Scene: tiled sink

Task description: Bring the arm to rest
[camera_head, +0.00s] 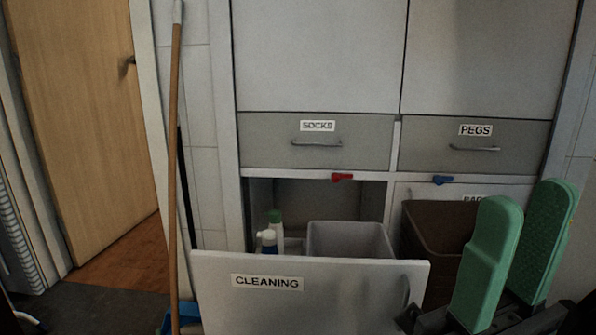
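My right gripper (527,205) is at the lower right, its two green fingers pointing up. The fingers stand apart with nothing seen between them. It is in front of the brown bin on the right, and I cannot tell how far from it. My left gripper is not in view. The front panel labelled CLEANING (330,295) is pulled out to the left of my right gripper.
Behind the panel are a grey bin (350,240) and two bottles (276,228). A brown bin (440,225) is to the right. Drawers labelled SOCKS (270,140) and PEGS (425,145) are shut above. A broom (174,150) leans at the left, by a wooden door (85,120).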

